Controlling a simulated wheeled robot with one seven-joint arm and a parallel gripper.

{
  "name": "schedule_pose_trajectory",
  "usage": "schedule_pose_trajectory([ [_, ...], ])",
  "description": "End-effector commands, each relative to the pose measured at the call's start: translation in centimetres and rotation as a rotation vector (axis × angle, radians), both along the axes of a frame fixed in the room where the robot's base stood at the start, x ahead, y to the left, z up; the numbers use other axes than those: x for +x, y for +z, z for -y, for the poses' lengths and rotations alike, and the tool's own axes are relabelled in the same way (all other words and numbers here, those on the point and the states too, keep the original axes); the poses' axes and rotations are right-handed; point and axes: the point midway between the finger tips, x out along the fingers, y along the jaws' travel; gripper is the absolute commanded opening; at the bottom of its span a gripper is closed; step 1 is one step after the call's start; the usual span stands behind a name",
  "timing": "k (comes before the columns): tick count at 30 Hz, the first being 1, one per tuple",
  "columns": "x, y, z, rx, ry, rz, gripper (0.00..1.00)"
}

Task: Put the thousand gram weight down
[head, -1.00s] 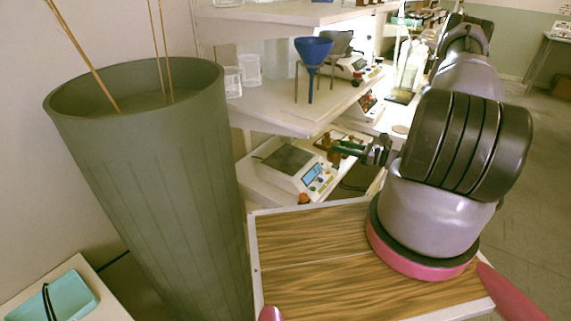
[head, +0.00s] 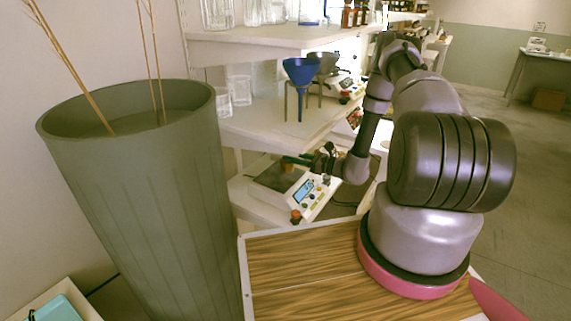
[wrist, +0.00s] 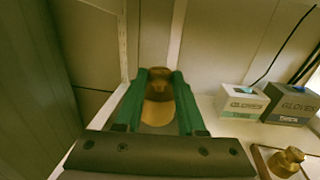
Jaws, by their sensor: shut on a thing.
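My gripper (wrist: 160,98), with green fingers, is shut on a brass weight (wrist: 157,108); I take this for the thousand gram weight. In the head view my gripper (head: 290,161) reaches over the pan of a white balance (head: 304,190) on the lower shelf. The held weight cannot be made out in the head view. Whether its base touches anything below is not clear. A second brass weight (wrist: 288,160) stands in a wooden holder at the lower right of the wrist view, apart from my fingers.
Two glove boxes, one white (wrist: 243,103) and one dark (wrist: 291,104), stand right of my gripper. A tall grey-green bin (head: 150,200) with thin sticks stands at the left. A shelf (head: 270,120) with a blue funnel (head: 300,72) is above the balance.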

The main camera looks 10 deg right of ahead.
Motion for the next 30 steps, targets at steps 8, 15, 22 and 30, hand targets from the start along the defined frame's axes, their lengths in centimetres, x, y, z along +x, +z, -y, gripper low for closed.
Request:
schedule_pose_trajectory([
  [8, 1.3, 0.1, -1.5, 0.002, -0.001, 0.0, 0.0],
  [15, 1.9, -0.9, -2.4, 0.002, -0.002, -0.001, 0.0],
  [22, 1.9, -3.3, -2.5, 0.002, 0.0, 0.0, 0.0],
  [30, 1.9, -3.4, -2.4, 0.002, -0.001, 0.001, 0.0],
])
